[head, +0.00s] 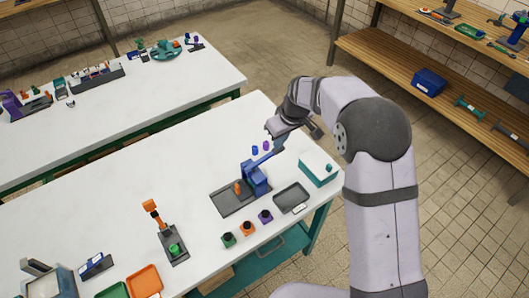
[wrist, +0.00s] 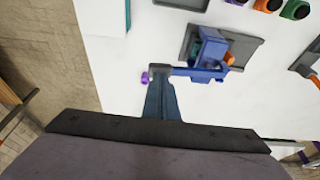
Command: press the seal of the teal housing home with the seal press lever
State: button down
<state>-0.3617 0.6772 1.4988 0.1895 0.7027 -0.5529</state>
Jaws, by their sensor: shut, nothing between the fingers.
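The blue seal press (head: 256,178) stands on a dark base plate (head: 228,204). Its lever (head: 264,158) slants up to the right in the head view and also shows in the wrist view (wrist: 199,73). My gripper (head: 279,143) is at the free end of the lever. In the wrist view its fingers (wrist: 163,80) are shut and empty, overlapping the lever's end; I cannot tell whether they touch it. A teal part (wrist: 196,53), perhaps the teal housing, shows partly inside the press frame. The seal is not visible there.
Green (head: 228,239), orange (head: 247,228) and purple (head: 265,215) cups stand in front of the press. A grey tray (head: 291,197) and a white-and-teal box (head: 319,167) are at right. An orange device (head: 154,213) stands left.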

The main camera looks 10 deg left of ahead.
jog(key=shift+r+p, duration=1.95)
jog(key=shift+r, duration=1.15)
jog(key=shift+d+f+m, duration=0.1)
jog(key=shift+f+m, duration=0.05)
jog(key=shift+m, duration=0.85)
jog(key=s+d+f+m+g+h, duration=0.1)
jog(key=s+d+f+g, duration=0.1)
jog(key=s+d+f, duration=0.35)
jog(key=s+d+f+m+g+h, duration=0.1)
jog(key=s+d+f+m, duration=0.1)
jog(key=s, duration=0.7)
jog(key=s+d+r+m+g, duration=0.1)
jog(key=s+d+r, duration=0.1)
jog(key=s+d, duration=0.5)
jog(key=s+d+r+m, duration=0.15)
jog(key=s+d, duration=0.25)
jog(key=s, duration=0.5)
jog(key=w+d+r+m+t, duration=0.1)
jog(key=w+d+r, duration=0.1)
jog(key=d+r, duration=0.1)
jog(key=shift+d+r+t, duration=0.3)
jog(key=shift+d+r, duration=0.05)
jog(key=shift+r, duration=0.25)
